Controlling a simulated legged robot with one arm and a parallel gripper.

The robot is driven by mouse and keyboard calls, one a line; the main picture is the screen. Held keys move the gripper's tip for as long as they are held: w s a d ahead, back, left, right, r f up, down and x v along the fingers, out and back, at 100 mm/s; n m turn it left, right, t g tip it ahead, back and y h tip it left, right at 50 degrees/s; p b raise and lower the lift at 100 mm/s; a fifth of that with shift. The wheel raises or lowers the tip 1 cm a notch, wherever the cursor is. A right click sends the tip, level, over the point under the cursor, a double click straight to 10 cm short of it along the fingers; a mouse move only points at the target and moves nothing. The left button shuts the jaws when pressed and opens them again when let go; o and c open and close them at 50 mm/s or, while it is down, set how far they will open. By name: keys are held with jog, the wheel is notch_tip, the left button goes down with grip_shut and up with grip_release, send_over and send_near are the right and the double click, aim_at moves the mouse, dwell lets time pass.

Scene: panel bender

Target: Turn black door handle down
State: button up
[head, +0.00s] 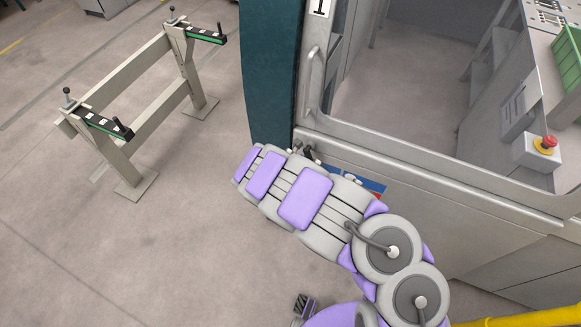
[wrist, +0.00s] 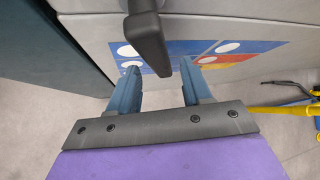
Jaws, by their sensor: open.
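The black door handle (wrist: 148,42) hangs into the wrist view from the top, its free end pointing down toward my gripper. My gripper (wrist: 160,68) is open, with one blue-grey finger on each side of the handle's lower end. The handle looks nearer to the left finger; I cannot tell whether they touch. In the head view my arm covers the gripper. Small dark parts (head: 309,153) show just above my arm at the door's lower left corner; I cannot tell whether they are the handle.
The grey machine door (head: 318,128) has a large window and a grey grab bar (head: 315,82). A dark teal post (head: 270,75) stands left of it. A blue label (wrist: 185,50) is behind the fingers. A beige stand (head: 140,75) is farther left, with clear floor between.

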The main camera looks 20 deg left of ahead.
jog(key=p+v, duration=0.3)
jog(key=v, duration=1)
jog(key=shift+s+a+r, duration=0.2)
jog(key=shift+a, duration=0.25)
